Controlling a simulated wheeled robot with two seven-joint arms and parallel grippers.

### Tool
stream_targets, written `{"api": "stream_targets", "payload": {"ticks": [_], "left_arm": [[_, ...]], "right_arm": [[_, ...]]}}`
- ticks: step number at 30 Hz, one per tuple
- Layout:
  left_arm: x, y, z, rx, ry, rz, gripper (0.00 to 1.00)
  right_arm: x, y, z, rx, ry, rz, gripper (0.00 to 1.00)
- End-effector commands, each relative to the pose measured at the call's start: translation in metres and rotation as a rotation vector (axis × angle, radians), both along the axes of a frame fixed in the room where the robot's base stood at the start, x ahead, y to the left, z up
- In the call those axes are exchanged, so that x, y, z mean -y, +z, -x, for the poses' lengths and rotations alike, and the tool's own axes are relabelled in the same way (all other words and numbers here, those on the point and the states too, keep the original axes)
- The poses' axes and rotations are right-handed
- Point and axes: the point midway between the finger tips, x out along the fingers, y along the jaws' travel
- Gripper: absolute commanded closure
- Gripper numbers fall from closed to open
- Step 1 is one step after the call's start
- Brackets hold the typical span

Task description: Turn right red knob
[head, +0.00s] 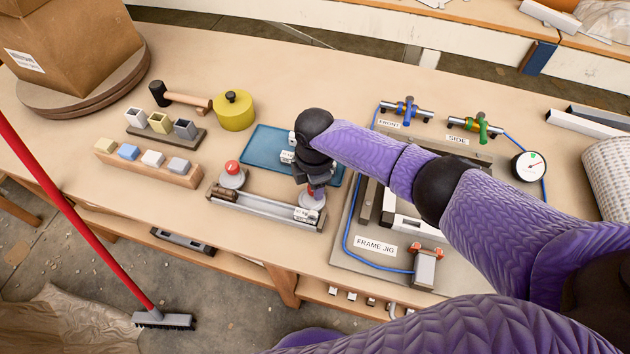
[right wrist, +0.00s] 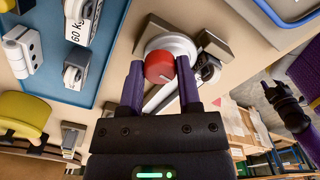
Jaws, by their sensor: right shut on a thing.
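My right gripper (head: 314,188) is over the right end of the grey rail fixture (head: 262,204), pointing down. The right red knob (right wrist: 159,67) sits on a round pale base (right wrist: 176,44). In the right wrist view my right gripper (right wrist: 160,88) has its purple fingers on either side of this knob, shut on it. In the head view the gripper mostly hides the knob; part of its round base shows under the fingers. Another red knob (head: 232,167) stands on a round grey base further left. A dark, purple-sleeved part at the wrist view's right edge seems to be my left arm.
The frame jig board (head: 345,250) with a blue hose is to the right.

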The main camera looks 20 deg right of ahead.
Motion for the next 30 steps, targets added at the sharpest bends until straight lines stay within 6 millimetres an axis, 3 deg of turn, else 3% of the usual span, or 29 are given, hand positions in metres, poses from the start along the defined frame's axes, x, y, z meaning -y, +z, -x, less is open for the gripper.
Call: {"api": "stream_targets", "payload": {"ticks": [10, 26, 27, 30], "left_arm": [[-0.0004, 0.0007, 0.0002, -0.001, 0.0, -0.001, 0.47], [-0.0003, 0.0007, 0.0, 0.0, 0.0, -0.001, 0.47], [-0.0003, 0.0007, 0.0, 0.0, 0.0, -0.001, 0.47], [-0.0003, 0.0007, -0.0001, 0.0, 0.0, -0.001, 0.47]], "right_arm": [[-0.0014, 0.0011, -0.0006, 0.003, 0.127, -0.004, 1.0], [-0.0015, 0.0012, -0.0007, 0.003, 0.15, -0.004, 1.0], [-0.0015, 0.0012, -0.0007, 0.003, 0.15, -0.004, 0.55], [-0.0012, 0.001, -0.0006, 0.003, 0.15, -0.003, 0.33]]}}
